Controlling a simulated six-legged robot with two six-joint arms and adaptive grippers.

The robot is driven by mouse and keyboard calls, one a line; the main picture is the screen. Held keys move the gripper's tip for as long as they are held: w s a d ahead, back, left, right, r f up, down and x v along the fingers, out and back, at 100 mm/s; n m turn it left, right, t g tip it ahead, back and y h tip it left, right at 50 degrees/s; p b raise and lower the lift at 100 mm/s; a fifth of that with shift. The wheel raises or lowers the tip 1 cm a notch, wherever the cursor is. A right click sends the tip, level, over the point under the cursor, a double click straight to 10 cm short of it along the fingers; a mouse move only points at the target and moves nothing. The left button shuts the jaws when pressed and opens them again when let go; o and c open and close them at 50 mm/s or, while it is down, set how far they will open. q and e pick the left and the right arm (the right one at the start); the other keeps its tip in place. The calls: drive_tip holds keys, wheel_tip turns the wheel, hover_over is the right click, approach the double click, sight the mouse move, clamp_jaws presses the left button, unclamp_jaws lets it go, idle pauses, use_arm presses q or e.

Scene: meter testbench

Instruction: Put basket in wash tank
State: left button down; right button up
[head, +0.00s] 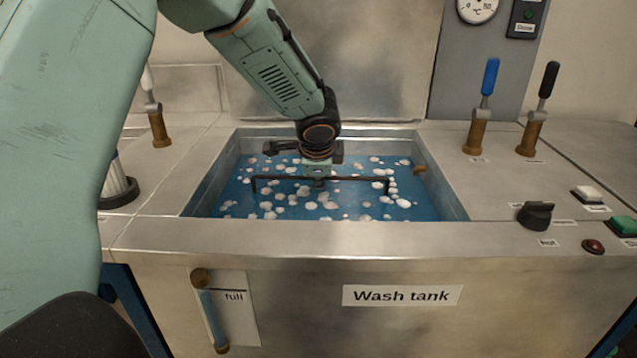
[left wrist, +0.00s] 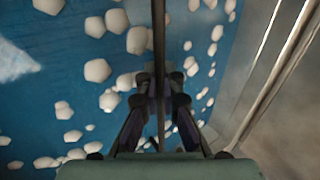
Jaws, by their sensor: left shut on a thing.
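The wash tank (head: 455,205) is an open steel basin with blue water and white foam lumps, labelled "Wash tank" on its front. A thin dark handle (head: 355,179), which looks like the basket's, spans left to right low over the water, its ends bent down to the surface. The basket's body is hidden under water and foam. My left gripper (head: 319,183) is above the middle of the tank, shut on the middle of this handle. In the left wrist view the fingers (left wrist: 160,92) close around the dark bar (left wrist: 158,30). My right gripper is not in view.
Levers with a blue handle (head: 490,77) and a black handle (head: 549,80) stand right of the tank. A black knob (head: 535,214) and green button (head: 622,226) sit at front right. A raised lid (head: 370,70) is behind. A level tube (head: 211,312) is on the front.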

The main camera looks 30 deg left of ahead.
use_arm(q)
drive_tip(key=shift+d+r, duration=0.1)
drive_tip(key=shift+r, duration=0.05)
drive_tip(key=shift+s, duration=0.1)
drive_tip(key=c, duration=1.6)
unclamp_jaws()
drive_tip(key=shift+f, duration=0.25)
drive_tip(key=shift+c, duration=0.2)
drive_tip(key=shift+o, duration=0.6)
drive_tip(key=shift+r, duration=0.1)
drive_tip(key=shift+r, duration=0.45)
drive_tip(key=p+v, duration=0.3)
drive_tip(key=v, duration=0.8)
drive_tip(key=shift+s+d+p, duration=0.15)
drive_tip(key=shift+s+p, duration=0.15)
drive_tip(key=shift+p, duration=0.1)
